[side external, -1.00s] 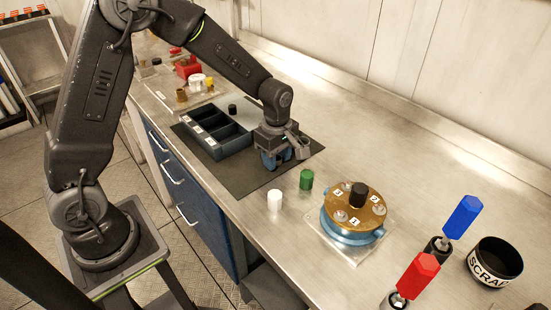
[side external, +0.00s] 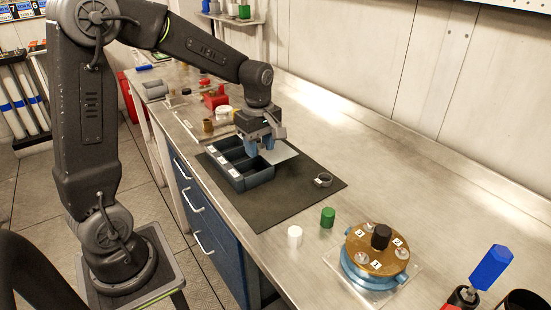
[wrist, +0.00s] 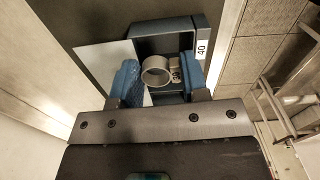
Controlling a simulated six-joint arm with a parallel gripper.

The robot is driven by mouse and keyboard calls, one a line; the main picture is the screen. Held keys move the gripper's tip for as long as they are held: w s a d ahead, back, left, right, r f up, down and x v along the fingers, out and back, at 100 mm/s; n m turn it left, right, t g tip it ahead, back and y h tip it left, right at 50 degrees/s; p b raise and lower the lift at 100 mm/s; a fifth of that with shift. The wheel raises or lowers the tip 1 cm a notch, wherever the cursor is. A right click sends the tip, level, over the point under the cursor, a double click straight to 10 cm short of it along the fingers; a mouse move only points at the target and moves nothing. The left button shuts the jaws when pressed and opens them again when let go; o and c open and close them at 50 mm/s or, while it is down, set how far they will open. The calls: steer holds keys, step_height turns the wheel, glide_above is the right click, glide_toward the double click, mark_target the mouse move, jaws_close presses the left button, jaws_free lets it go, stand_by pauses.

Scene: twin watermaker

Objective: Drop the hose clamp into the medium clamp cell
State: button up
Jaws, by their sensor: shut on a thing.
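The hose clamp, a pale grey ring (wrist: 156,70), sits between my fingertips in the wrist view, with a small housing on its right. My gripper (wrist: 157,78) is shut on it. The wrist view shows a label "40" (wrist: 202,49) beside the cell under the clamp. I cannot tell whether that cell is the medium one. My fingers hide the clamp in the side view.
A second ring-shaped clamp (side external: 323,180) lies on the dark mat (side external: 283,200). A light sheet (side external: 287,151) lies behind the tray. White (side external: 295,236) and green (side external: 328,217) caps and a brass-topped round housing (side external: 377,255) stand nearer the front. The back right bench is clear.

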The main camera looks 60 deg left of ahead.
steer(key=shift+s+a+r, duration=0.2)
steer(key=shift+a+r, duration=0.05)
steer(key=shift+a, duration=0.1)
steer(key=a, duration=0.8)
steer(key=shift+w+d+f, duration=0.1)
steer(key=shift+w+f, duration=0.05)
steer(key=shift+f, duration=0.9)
steer(key=shift+w+d+f, duration=0.1)
steer(key=shift+w+f, duration=0.05)
steer(key=shift+f, duration=0.95)
steer(key=shift+w+d+f, duration=0.1)
steer(key=shift+w+f, duration=0.05)
steer(key=shift+f, duration=0.9)
steer(key=o, duration=1)
steer(key=shift+r, duration=0.15)
